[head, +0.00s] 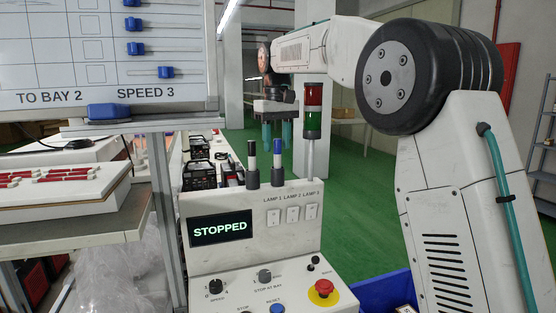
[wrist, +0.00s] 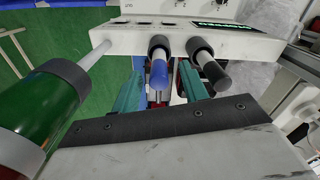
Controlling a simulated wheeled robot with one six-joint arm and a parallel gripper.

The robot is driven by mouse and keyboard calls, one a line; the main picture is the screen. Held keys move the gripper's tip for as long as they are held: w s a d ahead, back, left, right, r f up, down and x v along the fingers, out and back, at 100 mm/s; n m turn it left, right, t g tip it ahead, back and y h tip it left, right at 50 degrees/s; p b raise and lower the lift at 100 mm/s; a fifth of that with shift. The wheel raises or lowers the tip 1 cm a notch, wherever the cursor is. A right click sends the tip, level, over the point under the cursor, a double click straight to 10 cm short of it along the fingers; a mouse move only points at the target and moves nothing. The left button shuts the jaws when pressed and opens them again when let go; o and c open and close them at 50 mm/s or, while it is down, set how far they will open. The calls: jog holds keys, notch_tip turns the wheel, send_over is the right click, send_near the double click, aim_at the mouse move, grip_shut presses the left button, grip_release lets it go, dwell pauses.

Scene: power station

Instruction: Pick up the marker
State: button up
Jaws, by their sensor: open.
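Two markers stand upright in dark holders on top of the control panel, a blue marker (head: 279,152) and a black marker (head: 251,156) to its left. My gripper (head: 277,134) is open, its teal fingers pointing down by the top of the blue marker. In the wrist view, the blue marker (wrist: 159,75) shows in the gap between the open fingers of my gripper (wrist: 160,85), with space on both sides. The black marker (wrist: 216,76) stands outside the right finger. Nothing is held.
A red and green signal tower (head: 313,110) rises close right of my gripper; its green section (wrist: 45,105) looms large at left in the wrist view. The control panel (head: 250,215) reads STOPPED. A whiteboard (head: 105,60) stands left. A blue bin (head: 385,288) is at lower right.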

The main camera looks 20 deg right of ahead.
jog(key=shift+f, duration=0.75)
grip_shut()
jog(key=shift+r, duration=0.15)
